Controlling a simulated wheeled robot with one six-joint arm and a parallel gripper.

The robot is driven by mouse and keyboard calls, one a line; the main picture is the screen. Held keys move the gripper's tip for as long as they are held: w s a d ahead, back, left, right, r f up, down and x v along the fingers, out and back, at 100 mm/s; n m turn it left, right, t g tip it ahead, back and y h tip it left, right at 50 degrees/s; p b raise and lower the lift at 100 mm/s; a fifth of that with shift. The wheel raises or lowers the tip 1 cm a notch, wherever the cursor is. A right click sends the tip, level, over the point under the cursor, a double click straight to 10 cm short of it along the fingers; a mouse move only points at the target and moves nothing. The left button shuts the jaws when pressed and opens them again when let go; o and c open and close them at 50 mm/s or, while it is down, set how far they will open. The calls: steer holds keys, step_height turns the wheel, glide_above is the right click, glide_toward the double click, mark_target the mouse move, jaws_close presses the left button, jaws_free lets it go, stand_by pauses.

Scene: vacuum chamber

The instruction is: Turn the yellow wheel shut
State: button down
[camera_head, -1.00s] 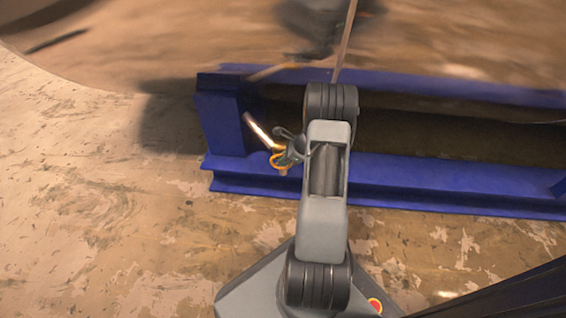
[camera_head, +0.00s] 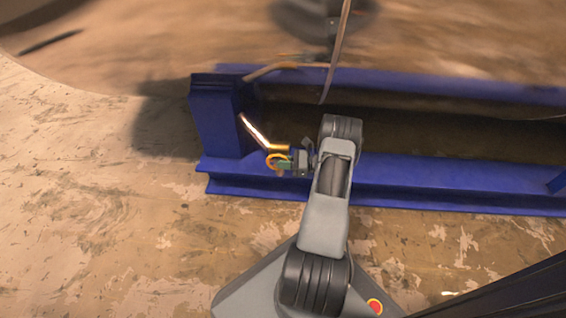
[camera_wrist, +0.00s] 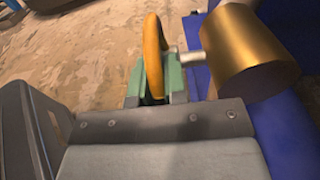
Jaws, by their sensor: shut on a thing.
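The yellow wheel (camera_head: 274,161) is a small ring at the end of a copper-coloured pipe (camera_head: 254,131), beside the blue frame. In the wrist view the wheel (camera_wrist: 153,55) stands upright, seen nearly edge-on, with its lower part between the green finger pads. My gripper (camera_head: 285,163) reaches it from the right in the head view and is shut on its rim. In the wrist view my gripper (camera_wrist: 155,85) hides the lowest part of the wheel. A short pale stem (camera_wrist: 190,58) runs from beside the wheel toward a thick brass-coloured cylinder (camera_wrist: 245,55).
A blue beam frame (camera_head: 440,180) runs along behind and below my arm, with a blue upright (camera_head: 215,118) at its left end. A large brown curved surface (camera_head: 150,45) fills the back. The worn floor (camera_head: 90,200) at left is clear.

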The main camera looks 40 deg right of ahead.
steer(key=shift+f+t+y, duration=0.2)
steer(key=shift+t+y, duration=0.4)
stand_by(0.3)
steer(key=c, duration=1.2)
jaws_free()
steer(key=shift+o, duration=0.2)
steer(key=p+v, duration=0.2)
steer(key=v, duration=1.1)
steer(key=shift+s+d+f, duration=0.2)
steer(key=shift+d+f, duration=0.05)
steer(key=shift+f, duration=0.05)
